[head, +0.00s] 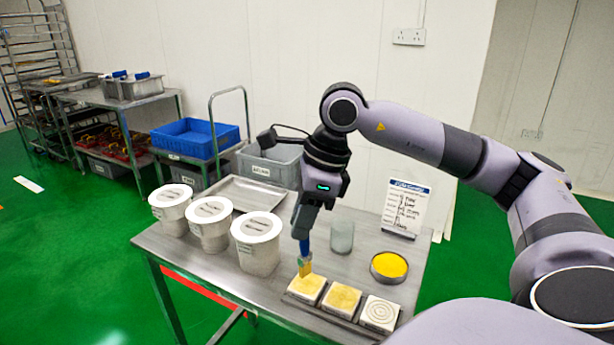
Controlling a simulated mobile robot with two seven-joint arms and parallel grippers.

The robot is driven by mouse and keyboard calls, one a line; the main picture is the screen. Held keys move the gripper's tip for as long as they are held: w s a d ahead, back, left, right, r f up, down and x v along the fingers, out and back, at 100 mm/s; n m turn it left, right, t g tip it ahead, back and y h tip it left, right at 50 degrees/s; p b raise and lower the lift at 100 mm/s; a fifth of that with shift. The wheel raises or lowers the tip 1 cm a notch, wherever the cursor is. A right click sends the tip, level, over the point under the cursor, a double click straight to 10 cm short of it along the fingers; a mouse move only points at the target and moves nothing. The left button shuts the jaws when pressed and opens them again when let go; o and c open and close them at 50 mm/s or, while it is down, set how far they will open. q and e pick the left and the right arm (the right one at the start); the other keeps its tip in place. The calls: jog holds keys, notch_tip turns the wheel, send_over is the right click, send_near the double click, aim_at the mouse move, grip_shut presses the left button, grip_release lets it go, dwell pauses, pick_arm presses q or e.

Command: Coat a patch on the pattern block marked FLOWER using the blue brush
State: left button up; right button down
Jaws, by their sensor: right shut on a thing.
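My right gripper (303,230) is shut on the blue brush (305,246), which points down with its yellowish bristles at or just above the left pattern block (308,291). I cannot tell whether they touch. The middle pattern block (341,299) and the left one have yellowish tops. The right pattern block (380,314) is pale with a ring pattern. I cannot read which block is marked FLOWER. A round dish of yellow coating (389,265) stands behind the blocks. My left gripper is not in view.
Three white lidded tubs (258,245) stand on the left of the metal table (190,255). A clear cup (342,237) and an upright sign (405,208) stand behind the blocks. A metal tray (250,193) and grey bin (270,165) lie farther back.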

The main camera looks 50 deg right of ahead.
jog(key=shift+r+p, duration=0.5)
jog(key=shift+r, duration=0.6)
